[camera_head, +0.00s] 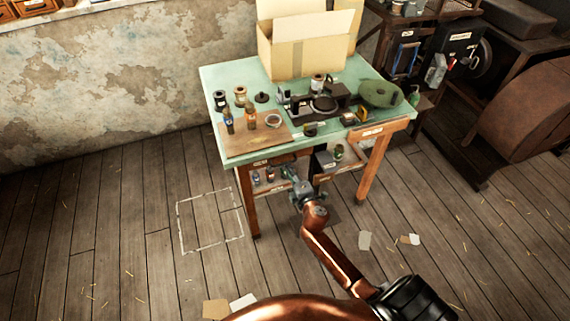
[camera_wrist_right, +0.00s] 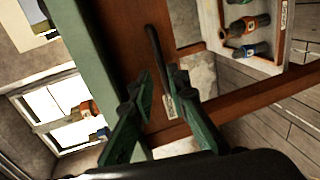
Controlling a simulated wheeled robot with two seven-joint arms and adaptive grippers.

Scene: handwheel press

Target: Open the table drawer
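The table (camera_head: 212,80) has a pale green top and brown wooden legs. A brown drawer front (camera_wrist_right: 130,30) sits below the top's edge in the right wrist view. Its dark bar handle (camera_wrist_right: 154,48) stands out from it, with a small pale label (camera_wrist_right: 169,106) beside it. My right gripper (camera_wrist_right: 160,78) has its green fingers on either side of the handle's near end. They look parted, with a gap on the left side; contact is unclear. In the head view my right gripper (camera_head: 291,176) is at the table's front, covering part of it. My left gripper is out of view.
Bottles, spools and a small press (camera_head: 322,104) crowd the tabletop, with a cardboard box (camera_head: 290,55) at the back. Shelves with small items (camera_head: 338,152) lie under the top. Dark machinery stands to the right.

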